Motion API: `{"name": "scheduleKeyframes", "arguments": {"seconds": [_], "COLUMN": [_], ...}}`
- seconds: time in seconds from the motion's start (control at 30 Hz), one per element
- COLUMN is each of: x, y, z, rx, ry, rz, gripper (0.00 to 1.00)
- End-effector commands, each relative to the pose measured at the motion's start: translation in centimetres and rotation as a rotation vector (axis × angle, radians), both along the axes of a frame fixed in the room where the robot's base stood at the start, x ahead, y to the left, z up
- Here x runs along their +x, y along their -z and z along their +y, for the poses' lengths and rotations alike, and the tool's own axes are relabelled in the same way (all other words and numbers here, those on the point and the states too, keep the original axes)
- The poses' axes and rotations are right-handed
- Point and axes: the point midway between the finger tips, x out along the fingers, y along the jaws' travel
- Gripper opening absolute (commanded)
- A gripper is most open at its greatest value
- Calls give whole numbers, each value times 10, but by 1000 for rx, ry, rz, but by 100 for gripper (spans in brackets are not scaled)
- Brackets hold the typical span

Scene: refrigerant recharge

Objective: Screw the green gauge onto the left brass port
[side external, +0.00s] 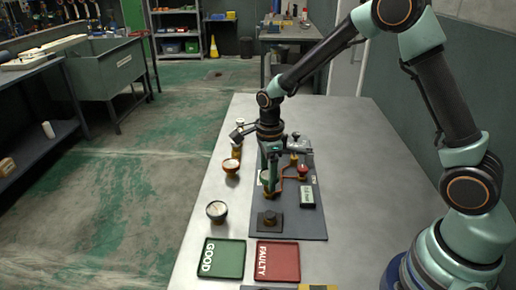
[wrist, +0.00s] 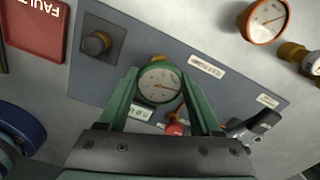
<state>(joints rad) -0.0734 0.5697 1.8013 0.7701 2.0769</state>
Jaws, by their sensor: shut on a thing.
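The green gauge (wrist: 160,86), with a green rim and cream dial, sits between the two green fingers of my gripper (wrist: 161,92) in the wrist view. My gripper (side external: 268,176) is shut on it, low over the grey panel in the side view. The gauge (side external: 265,176) is partly hidden by the fingers there. A brass-coloured port (side external: 270,193) with copper pipe stands directly under the gripper. In the wrist view a bit of brass (wrist: 157,59) shows at the gauge's edge. I cannot tell whether the gauge is threaded on.
Green GOOD (side external: 222,261) and red FAULTY (side external: 278,263) trays lie in front.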

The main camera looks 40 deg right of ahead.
Motion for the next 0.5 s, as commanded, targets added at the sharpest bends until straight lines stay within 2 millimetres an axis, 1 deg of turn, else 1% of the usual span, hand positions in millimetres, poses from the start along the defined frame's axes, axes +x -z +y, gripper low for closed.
{"name": "scheduleKeyframes", "arguments": {"seconds": [0.17, 0.4, 0.5], "x": [1, 1, 1], "y": [1, 2, 2], "z": [0, -1, -1], "rx": [0, 1, 1], "ry": [13, 235, 289], "rz": [-2, -3, -3], "gripper": [12, 12, 13]}}
